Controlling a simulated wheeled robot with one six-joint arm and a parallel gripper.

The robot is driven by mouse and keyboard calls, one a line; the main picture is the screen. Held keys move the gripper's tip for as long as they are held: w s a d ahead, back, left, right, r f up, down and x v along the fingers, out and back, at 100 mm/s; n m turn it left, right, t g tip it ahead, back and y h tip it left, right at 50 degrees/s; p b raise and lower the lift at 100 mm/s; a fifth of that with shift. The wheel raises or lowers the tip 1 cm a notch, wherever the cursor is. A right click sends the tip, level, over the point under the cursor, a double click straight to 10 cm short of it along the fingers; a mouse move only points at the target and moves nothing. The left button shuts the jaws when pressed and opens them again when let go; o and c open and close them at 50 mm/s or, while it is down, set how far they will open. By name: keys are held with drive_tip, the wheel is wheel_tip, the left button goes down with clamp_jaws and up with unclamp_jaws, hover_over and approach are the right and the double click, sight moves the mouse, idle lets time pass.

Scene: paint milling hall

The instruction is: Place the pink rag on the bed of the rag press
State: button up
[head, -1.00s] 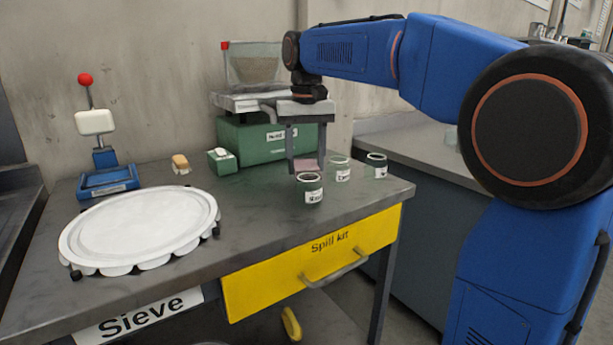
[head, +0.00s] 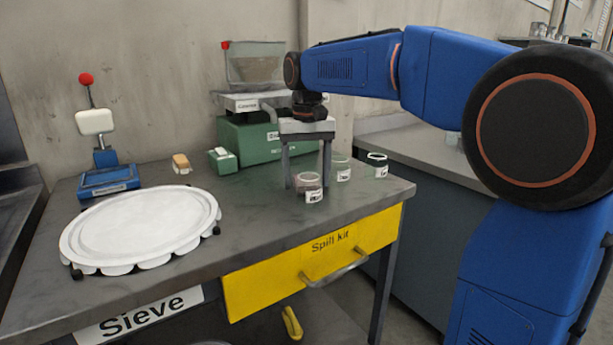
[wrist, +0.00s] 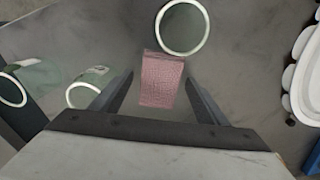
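The pink rag (wrist: 162,80) lies on the grey bench top and shows between my fingers in the wrist view, with a gap on each side. In the head view it is mostly hidden behind a jar and my fingers. My gripper (head: 307,184) points down over it, open; its fingers also show in the wrist view (wrist: 160,88). The rag press, with a red knob (head: 86,79) and a white block (head: 95,122), stands at the bench's far left. Its blue bed (head: 108,183) looks empty.
Several labelled jars stand close to my gripper, one in front (head: 309,188) and others to the right (head: 376,165). A green machine with a hopper (head: 257,145) stands behind. A white round sieve (head: 140,227) takes up the left front. The bench middle is clear.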

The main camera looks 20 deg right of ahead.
wheel_tip(320, 180, up, 12)
drive_tip(key=shift+f, duration=0.2)
drive_tip(key=shift+r, duration=0.35)
drive_tip(key=shift+c, duration=1.1)
wheel_tip(320, 180, up, 5)
wheel_tip(320, 180, down, 11)
drive_tip(key=shift+s+a+f, duration=0.1)
drive_tip(key=shift+a, duration=0.05)
drive_tip(key=shift+w+f, duration=0.15)
drive_tip(key=shift+f, duration=1.3)
drive_tip(key=shift+w+f, duration=0.15)
drive_tip(key=shift+f, duration=1.3)
drive_tip(key=shift+c, duration=0.6)
drive_tip(key=c, duration=0.8)
